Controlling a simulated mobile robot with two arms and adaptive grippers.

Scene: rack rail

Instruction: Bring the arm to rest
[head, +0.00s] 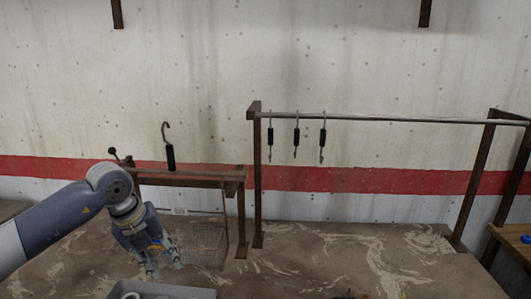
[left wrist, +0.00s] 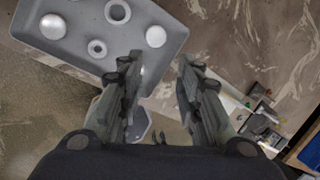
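My left gripper (head: 163,268) comes in from the left in the head view and points down, in front of the wire basket and above the grey tray's far edge. In the left wrist view its two fingers (left wrist: 160,85) stand apart with nothing between them, beside the grey tray. Three black-handled hooks (head: 296,136) hang apart on the metal rail (head: 400,119). A fourth black-handled hook (head: 170,158) stands upright at the low brown stand (head: 190,175), clear of my gripper. A small dark shape at the head view's bottom edge is too cut off to tell whether it is my right gripper.
The grey tray (left wrist: 180,38) holds round white and ring-shaped pieces. A wire basket (head: 208,245) sits under the low stand. Brown posts (head: 257,190) carry the rail. The stained tabletop (head: 320,250) is mostly bare below the rail. A wooden surface (head: 512,238) is at the right.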

